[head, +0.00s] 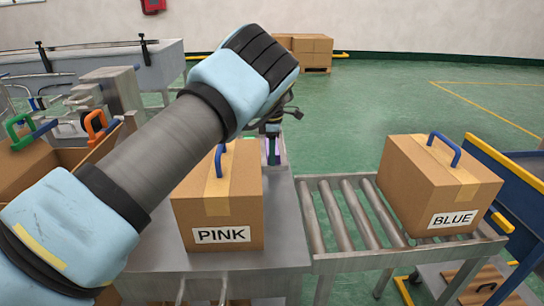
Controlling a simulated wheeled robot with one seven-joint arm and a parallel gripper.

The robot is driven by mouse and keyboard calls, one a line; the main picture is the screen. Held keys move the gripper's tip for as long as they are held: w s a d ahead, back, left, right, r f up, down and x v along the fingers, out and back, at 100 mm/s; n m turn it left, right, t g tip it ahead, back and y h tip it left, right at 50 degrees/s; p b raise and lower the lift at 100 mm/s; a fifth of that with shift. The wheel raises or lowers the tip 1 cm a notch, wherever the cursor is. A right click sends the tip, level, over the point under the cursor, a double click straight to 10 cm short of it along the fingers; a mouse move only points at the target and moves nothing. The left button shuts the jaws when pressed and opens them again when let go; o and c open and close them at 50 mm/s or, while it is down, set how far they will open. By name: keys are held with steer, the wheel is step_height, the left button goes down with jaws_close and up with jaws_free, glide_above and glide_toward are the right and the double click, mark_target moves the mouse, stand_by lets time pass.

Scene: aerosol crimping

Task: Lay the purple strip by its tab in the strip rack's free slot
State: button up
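My arm crosses the view from the lower left, and its wrist hides much of the middle. My gripper (272,130) points down beyond the wrist, just behind the PINK box. It is small and partly hidden, so I cannot tell whether its fingers are open or shut. A small purple piece (272,152), perhaps the purple strip, shows right below the gripper. I cannot tell whether it is held or stands in something. I cannot make out the strip rack, its free slot or the strip's tab.
A cardboard box labelled PINK (218,205) stands on the grey metal table (160,255). A BLUE box (440,185) stands on the roller conveyor (345,215) to the right. An open carton (25,170) with coloured handles is at left. Stacked cartons (305,50) stand far back.

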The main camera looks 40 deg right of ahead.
step_height(320, 180, up, 12)
steer(key=b, duration=0.2)
stand_by(0.6)
